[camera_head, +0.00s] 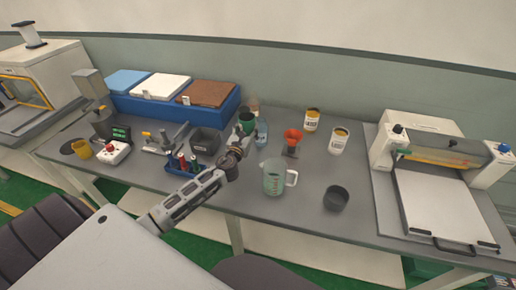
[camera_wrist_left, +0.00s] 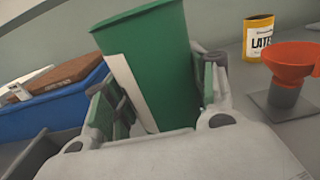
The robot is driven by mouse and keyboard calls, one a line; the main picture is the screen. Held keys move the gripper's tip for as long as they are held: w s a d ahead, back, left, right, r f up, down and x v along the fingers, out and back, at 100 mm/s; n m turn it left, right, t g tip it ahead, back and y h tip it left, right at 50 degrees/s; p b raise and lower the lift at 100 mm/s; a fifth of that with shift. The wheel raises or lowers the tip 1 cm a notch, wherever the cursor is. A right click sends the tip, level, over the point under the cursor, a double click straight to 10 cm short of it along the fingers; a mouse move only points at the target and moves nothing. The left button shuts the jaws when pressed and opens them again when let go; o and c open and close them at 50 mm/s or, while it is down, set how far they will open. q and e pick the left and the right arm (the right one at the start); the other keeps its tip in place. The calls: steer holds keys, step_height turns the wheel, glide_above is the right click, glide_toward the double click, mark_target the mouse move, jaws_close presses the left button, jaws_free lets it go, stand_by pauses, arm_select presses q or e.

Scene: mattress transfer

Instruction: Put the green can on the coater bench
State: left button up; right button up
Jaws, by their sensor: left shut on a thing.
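The green can (camera_head: 247,120) is at the middle of the long bench, just beyond my left gripper (camera_head: 243,138) in the head view. In the left wrist view the green can (camera_wrist_left: 153,62) fills the space between the fingers, with a pale label strip on its side. My left gripper (camera_wrist_left: 158,95) is shut on it. Its bottom is hidden, so I cannot tell whether it touches the bench. A bench with a white coater machine (camera_head: 445,212) is at the right. My right gripper is not in view.
An orange funnel on a stand (camera_head: 292,140), a clear bottle (camera_head: 262,131), a measuring jug (camera_head: 274,178), two yellow-and-white tins (camera_head: 338,141) and a dark cup (camera_head: 336,198) stand to the right. A blue tray (camera_head: 220,109) is behind left. Bare grey bench (camera_head: 310,175) lies between the jug and cup.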

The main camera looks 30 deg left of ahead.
arm_select(q)
steer(key=shift+f+b, duration=0.7)
steer(key=shift+f, duration=1.6)
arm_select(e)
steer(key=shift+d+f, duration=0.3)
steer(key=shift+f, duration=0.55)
arm_select(q)
steer(key=shift+f, duration=0.1)
steer(key=shift+f+b, duration=0.7)
steer(key=shift+f, duration=1.1)
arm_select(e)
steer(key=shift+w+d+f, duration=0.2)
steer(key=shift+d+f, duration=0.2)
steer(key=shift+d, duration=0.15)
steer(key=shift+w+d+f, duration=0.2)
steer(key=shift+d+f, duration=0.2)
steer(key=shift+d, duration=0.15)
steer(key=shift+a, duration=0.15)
